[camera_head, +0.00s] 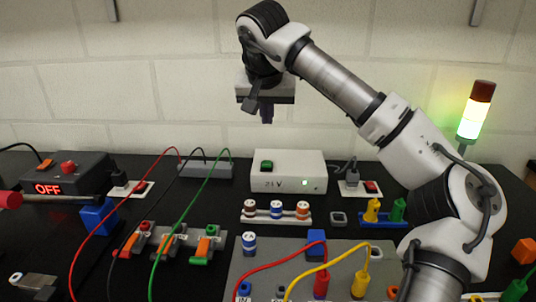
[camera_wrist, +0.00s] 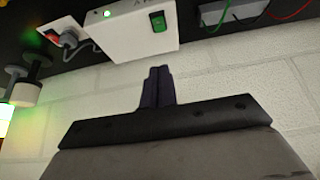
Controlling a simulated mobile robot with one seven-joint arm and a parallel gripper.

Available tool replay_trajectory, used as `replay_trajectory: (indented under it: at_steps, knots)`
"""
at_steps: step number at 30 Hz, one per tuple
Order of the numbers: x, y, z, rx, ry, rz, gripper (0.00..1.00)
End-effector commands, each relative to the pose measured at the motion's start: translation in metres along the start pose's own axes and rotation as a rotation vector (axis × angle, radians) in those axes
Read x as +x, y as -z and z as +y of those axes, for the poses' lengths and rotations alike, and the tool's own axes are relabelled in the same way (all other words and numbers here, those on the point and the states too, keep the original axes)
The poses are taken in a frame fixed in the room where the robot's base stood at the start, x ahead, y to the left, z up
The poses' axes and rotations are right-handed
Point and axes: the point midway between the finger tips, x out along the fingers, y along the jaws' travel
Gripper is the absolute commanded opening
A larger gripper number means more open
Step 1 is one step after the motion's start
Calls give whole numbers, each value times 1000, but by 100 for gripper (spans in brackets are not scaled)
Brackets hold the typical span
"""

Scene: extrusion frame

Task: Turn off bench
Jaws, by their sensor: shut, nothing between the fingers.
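The white supply box (camera_head: 305,160) stands on the black bench. The black box (camera_head: 92,172) at the left reads "OFF" in red and has a red button (camera_head: 68,168) on top. My gripper (camera_head: 267,115) is shut and empty, in the air above the white box. In the wrist view my gripper's fingers (camera_wrist: 158,87) are together, near the upside-down white box (camera_wrist: 135,35) and its green switch (camera_wrist: 158,22).
A signal tower (camera_head: 475,110) glows green and yellow at the right. Socket plates with red switches sit left (camera_head: 130,188) and right (camera_head: 368,187) of the white box. Red and green cables arc over the bench's left half. A grey panel (camera_head: 262,270) with cables lies in front.

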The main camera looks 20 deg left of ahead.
Motion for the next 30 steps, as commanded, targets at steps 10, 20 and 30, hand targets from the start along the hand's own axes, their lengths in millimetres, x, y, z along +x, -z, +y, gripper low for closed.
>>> replay_trajectory:
  at_steps: [10, 20, 30]
  knots:
    - [34, 0, 0, 0, 2, -5, 0]
    - [104, -1, -1, 0, 3, -5, 0]
    - [127, -27, 0, 0, 2, -2, 0]
